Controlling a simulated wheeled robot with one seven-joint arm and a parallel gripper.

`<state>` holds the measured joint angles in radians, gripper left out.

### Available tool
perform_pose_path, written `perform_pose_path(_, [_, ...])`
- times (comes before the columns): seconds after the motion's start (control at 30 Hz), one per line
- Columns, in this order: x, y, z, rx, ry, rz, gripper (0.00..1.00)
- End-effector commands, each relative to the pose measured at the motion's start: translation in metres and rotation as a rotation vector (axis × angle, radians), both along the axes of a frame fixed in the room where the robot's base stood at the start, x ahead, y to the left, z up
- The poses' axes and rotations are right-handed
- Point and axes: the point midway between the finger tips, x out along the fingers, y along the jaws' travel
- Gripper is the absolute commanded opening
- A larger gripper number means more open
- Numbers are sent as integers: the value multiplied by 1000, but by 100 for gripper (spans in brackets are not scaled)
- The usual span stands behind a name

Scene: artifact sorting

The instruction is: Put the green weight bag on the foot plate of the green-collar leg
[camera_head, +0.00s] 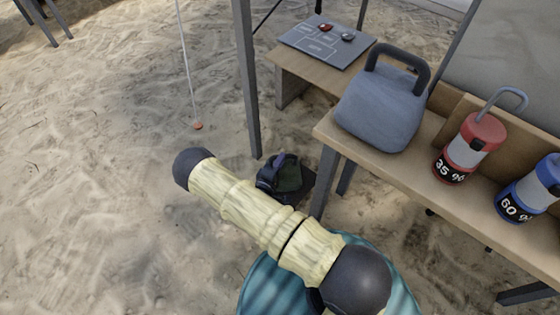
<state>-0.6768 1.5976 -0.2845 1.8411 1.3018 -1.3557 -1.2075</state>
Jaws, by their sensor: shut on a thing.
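The green weight bag (288,178) is a small dark green bundle, low near the sand in the middle of the view. A dark flat foot plate (308,184) shows beside and under it, near the foot of a grey leg. I cannot tell whether the bag rests on the plate or hangs just above it. My gripper (268,177) shows as a small dark shape at the bag's left side, shut on the bag. My pale yellow arm link hides part of the area in front. No green collar can be made out on the legs.
A wooden bench (335,135) on the right bears a blue-grey kettle-shaped weight (385,110), a red canister (468,148) and a blue canister (530,190). A grey tray (320,42) lies behind. A plumb line with an orange bob (198,126) hangs left. Open sand lies left.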

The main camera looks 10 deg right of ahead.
Motion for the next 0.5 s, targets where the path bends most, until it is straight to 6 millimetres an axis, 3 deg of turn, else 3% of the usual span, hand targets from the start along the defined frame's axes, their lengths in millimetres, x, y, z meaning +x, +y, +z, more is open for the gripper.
perform_pose_path(0.27, [2, 0, 1, -6, -10, 0, 0])
perform_pose_path(0.3, [0, 0, -3, 0, 0, 0, 18])
perform_pose_path(0.4, [0, 0, -3, 0, 0, 0, 38])
perform_pose_path(0.5, [0, 0, -3, 0, 0, 0, 38])
